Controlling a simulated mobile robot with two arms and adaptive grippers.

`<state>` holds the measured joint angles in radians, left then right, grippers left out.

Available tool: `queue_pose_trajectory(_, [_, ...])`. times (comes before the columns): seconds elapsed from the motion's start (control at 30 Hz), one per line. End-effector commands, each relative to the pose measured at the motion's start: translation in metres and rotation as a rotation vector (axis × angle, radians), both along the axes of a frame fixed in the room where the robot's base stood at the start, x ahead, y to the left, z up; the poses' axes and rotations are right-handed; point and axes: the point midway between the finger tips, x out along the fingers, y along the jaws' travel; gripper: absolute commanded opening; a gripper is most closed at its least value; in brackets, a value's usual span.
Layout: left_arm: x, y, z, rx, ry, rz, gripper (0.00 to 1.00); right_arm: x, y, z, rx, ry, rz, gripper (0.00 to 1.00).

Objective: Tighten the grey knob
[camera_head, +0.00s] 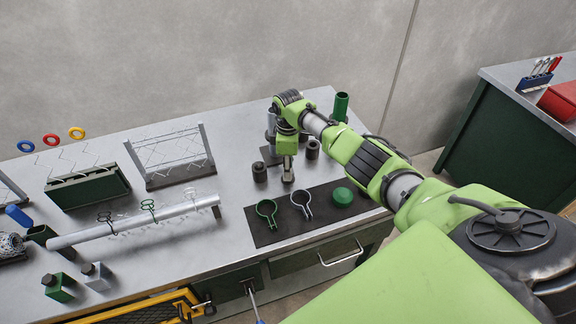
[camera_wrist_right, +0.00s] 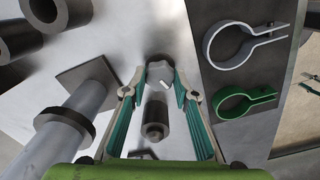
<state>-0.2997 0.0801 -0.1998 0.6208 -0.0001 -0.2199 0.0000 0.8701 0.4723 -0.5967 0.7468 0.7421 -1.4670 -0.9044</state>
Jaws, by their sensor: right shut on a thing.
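My left gripper is in neither view.
A grey post on a square base (camera_wrist_right: 90,85) stands close beside the gripper. Black sleeves (camera_head: 259,172) stand nearby. The mat (camera_head: 262,238) holds a green clamp (camera_head: 267,209), a grey clamp (camera_head: 302,199) and a green cap (camera_head: 342,196). A long grey pipe (camera_head: 90,232) lies left.

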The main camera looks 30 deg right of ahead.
Motion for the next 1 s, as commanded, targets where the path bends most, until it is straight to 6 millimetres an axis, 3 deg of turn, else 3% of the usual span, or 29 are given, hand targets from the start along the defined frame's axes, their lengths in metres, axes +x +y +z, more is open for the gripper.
queue_pose_trajectory(1.0, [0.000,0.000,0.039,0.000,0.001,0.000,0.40,0.000,0.001,0.001,0.001,0.002,-0.967,0.05])
